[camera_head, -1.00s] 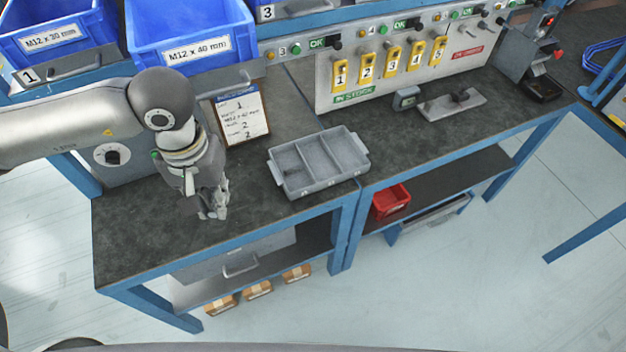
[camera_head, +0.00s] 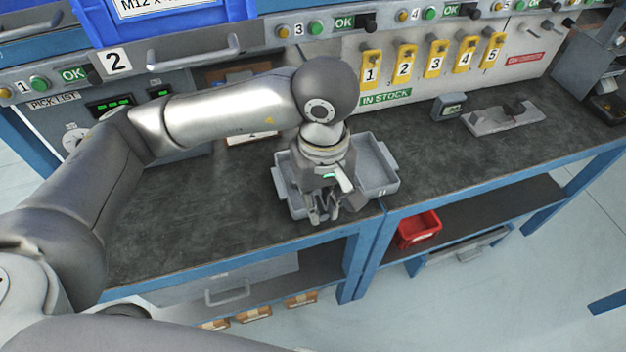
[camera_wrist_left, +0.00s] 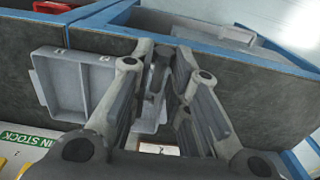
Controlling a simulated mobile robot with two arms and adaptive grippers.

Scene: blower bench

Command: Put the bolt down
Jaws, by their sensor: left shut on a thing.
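My left gripper (camera_head: 325,212) is over the left part of the grey divided tray (camera_head: 378,170) in the head view and hides much of it. In the left wrist view its two fingers (camera_wrist_left: 160,75) are shut on a dark grey bolt (camera_wrist_left: 161,62). The tray (camera_wrist_left: 72,85) shows behind and to the left of the fingers there, with its compartments. I cannot tell whether the bolt touches the tray. In the head view the bolt is too small to make out. My right gripper is not in view.
The dark bench top (camera_head: 190,230) is clear left of the tray. A small grey box (camera_head: 449,107) and a grey plate fixture (camera_head: 503,118) stand to the right. A red bin (camera_head: 417,229) sits on the lower shelf. Yellow numbered tags (camera_head: 404,62) hang on the back panel.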

